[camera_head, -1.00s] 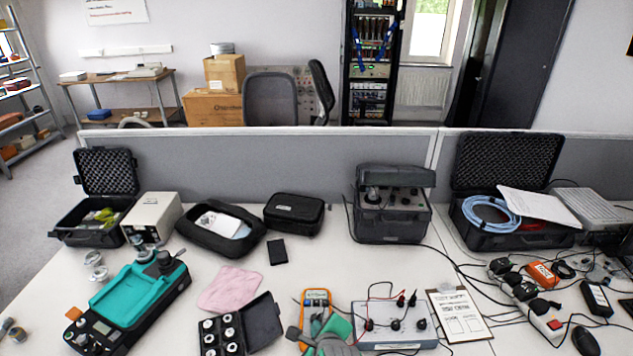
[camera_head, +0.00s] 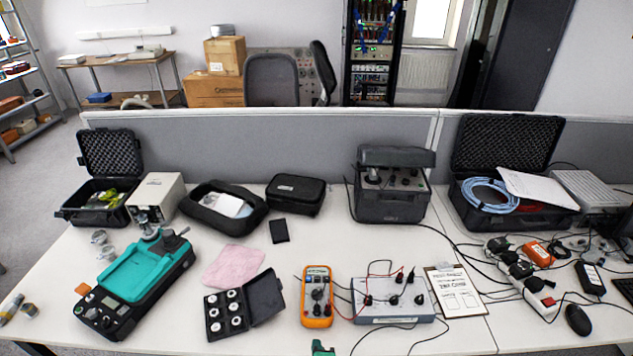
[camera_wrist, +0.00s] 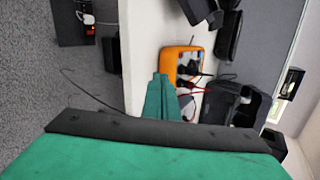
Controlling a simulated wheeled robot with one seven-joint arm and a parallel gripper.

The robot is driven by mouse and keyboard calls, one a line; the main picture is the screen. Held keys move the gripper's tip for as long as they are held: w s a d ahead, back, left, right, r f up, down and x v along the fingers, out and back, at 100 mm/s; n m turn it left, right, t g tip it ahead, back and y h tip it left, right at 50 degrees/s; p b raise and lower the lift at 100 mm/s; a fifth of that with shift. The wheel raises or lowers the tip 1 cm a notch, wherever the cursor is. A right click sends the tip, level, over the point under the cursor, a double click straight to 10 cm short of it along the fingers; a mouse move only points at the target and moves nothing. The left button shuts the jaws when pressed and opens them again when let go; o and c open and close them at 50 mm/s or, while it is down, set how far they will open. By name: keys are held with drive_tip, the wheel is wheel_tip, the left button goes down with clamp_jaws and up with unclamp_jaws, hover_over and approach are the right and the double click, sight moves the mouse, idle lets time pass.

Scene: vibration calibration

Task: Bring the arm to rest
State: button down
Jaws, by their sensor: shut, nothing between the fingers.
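My gripper (camera_wrist: 160,78) has teal fingers, pressed together with nothing between them. In the wrist view they point up the picture, with the orange multimeter (camera_wrist: 170,62) just beyond the tips in the picture. I cannot tell the distance between them. In the head view only a small teal tip of my gripper (camera_head: 320,347) shows at the bottom edge, below the orange multimeter (camera_head: 317,296) on the white table (camera_head: 250,330). The rest of my arm is outside the head view.
A grey box with leads (camera_head: 393,300) and a clipboard (camera_head: 455,290) lie right of the multimeter. A black case of discs (camera_head: 265,296), pink cloth (camera_head: 233,267) and teal-topped device (camera_head: 140,270) lie left. In the wrist view, grey floor (camera_wrist: 50,100) shows beside the table.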

drive_tip(key=s+r+n+t, duration=0.2)
drive_tip(key=s+n, duration=0.7)
drive_tip(key=s, duration=0.5)
drive_tip(key=s+r+n+t+h, duration=0.1)
drive_tip(key=s+r+n, duration=0.3)
drive_tip(key=s+n, duration=0.5)
drive_tip(key=s+t, duration=0.1)
drive_tip(key=s, duration=0.5)
drive_tip(key=shift+n+t, duration=0.3)
drive_tip(key=shift+n, duration=0.1)
